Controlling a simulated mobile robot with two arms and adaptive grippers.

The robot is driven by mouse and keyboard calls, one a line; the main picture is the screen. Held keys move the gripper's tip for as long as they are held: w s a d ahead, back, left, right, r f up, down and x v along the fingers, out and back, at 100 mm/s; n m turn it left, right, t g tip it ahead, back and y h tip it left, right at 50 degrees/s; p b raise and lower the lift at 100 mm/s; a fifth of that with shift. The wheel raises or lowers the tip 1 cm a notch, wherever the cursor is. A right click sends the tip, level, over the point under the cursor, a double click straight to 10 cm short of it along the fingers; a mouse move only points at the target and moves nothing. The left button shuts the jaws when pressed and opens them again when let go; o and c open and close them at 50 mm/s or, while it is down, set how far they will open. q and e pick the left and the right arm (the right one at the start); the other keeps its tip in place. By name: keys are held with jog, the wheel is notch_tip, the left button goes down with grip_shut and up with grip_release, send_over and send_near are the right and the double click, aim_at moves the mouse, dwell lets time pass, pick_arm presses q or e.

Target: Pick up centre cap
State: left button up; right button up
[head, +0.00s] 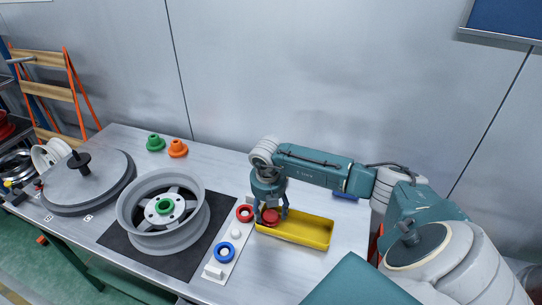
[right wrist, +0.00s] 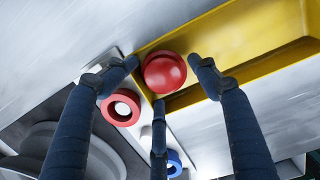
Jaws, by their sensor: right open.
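The centre cap appears to be the red domed piece (head: 269,218) at the left end of the yellow tray (head: 305,232). The right wrist view shows the same red cap (right wrist: 164,72) as a smooth round dome by the corner of the yellow tray (right wrist: 262,27). My right gripper (head: 270,212) is above the cap, pointing down. Its three fingers are spread around the cap in the right wrist view, with visible gaps between fingers and cap. It is open and holds nothing. My left gripper is not in view.
Left of the tray, a white board (head: 216,270) holds a red ring (head: 245,213) and a blue ring (head: 225,252). A grey wheel (head: 130,222) with a green hub piece (head: 165,207) lies on a dark mat. Green (head: 155,143) and orange (head: 178,149) cones stand behind.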

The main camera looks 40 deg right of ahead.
jog(key=shift+s+a+f, duration=0.35)
jog(key=shift+s+f, duration=0.35)
jog(key=shift+f, duration=0.15)
jog(key=shift+w+d+f, duration=0.1)
jog(key=shift+w, duration=0.05)
jog(key=shift+w+d+f, duration=0.15)
jog(key=shift+w, duration=0.1)
jog(key=shift+c, duration=1.4)
jog(key=shift+w+d, duration=0.1)
jog(key=shift+w, duration=0.05)
jog(key=c, duration=0.4)
jog(key=shift+r, duration=0.3)
jog(key=shift+c, duration=0.3)
